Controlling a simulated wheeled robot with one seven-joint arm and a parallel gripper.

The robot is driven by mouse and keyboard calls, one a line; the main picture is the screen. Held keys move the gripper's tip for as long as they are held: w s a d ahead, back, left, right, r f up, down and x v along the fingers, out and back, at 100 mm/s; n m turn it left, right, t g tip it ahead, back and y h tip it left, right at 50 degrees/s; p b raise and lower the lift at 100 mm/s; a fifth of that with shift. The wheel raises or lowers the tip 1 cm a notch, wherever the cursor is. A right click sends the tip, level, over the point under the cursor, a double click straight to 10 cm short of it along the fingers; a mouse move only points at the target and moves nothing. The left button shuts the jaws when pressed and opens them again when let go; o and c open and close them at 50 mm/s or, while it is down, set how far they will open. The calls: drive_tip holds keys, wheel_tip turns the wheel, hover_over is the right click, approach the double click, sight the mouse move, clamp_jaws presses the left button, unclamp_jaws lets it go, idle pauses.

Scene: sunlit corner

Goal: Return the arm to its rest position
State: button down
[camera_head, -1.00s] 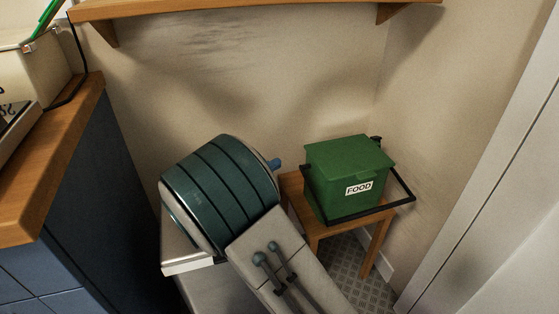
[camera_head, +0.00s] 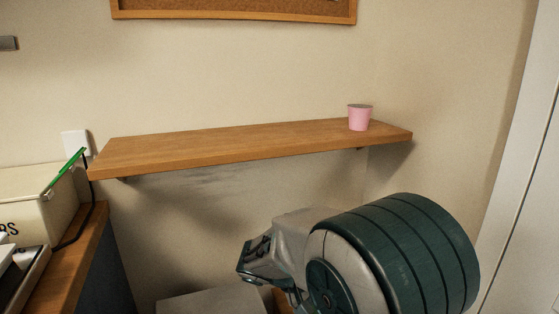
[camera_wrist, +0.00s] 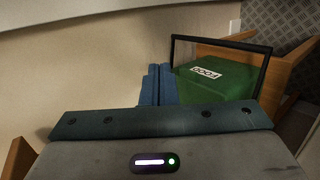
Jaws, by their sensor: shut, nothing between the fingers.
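My arm (camera_head: 390,255) fills the lower right of the head view, with its dark green banded link raised in front of the wall. My gripper (camera_wrist: 158,78) shows in the wrist view as two blue fingers pressed together, shut and empty. Beside the fingers in that view is a green bin (camera_wrist: 222,88) with an upside-down FOOD label and a black handle frame. The fingers overlap the bin's left edge in the picture; I cannot tell the gap. I cannot make out the fingers in the head view.
A wooden shelf (camera_head: 240,144) crosses the wall above my arm, with a pink cup (camera_head: 359,118) near its right end. A cream box (camera_head: 40,200) stands on the wooden counter (camera_head: 75,262) at left. A wooden stool (camera_wrist: 290,65) shows by the bin.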

drive_tip(key=s+d+r+m+y+p, duration=0.1)
drive_tip(key=s+r+y+p, duration=0.4)
drive_tip(key=s+r+p, duration=0.3)
drive_tip(key=s+d+r+m+y+p, duration=0.1)
drive_tip(key=s+r+y+p, duration=0.4)
drive_tip(key=r, duration=0.9)
drive_tip(key=s+m+p, duration=0.1)
drive_tip(key=s+p, duration=0.2)
drive_tip(key=p, duration=0.2)
drive_tip(key=shift+d+t+y+p, duration=0.25)
drive_tip(key=shift+t+y+p, duration=0.05)
drive_tip(key=shift+y+p, duration=0.1)
drive_tip(key=shift+s+f, duration=0.1)
drive_tip(key=shift+s, duration=0.05)
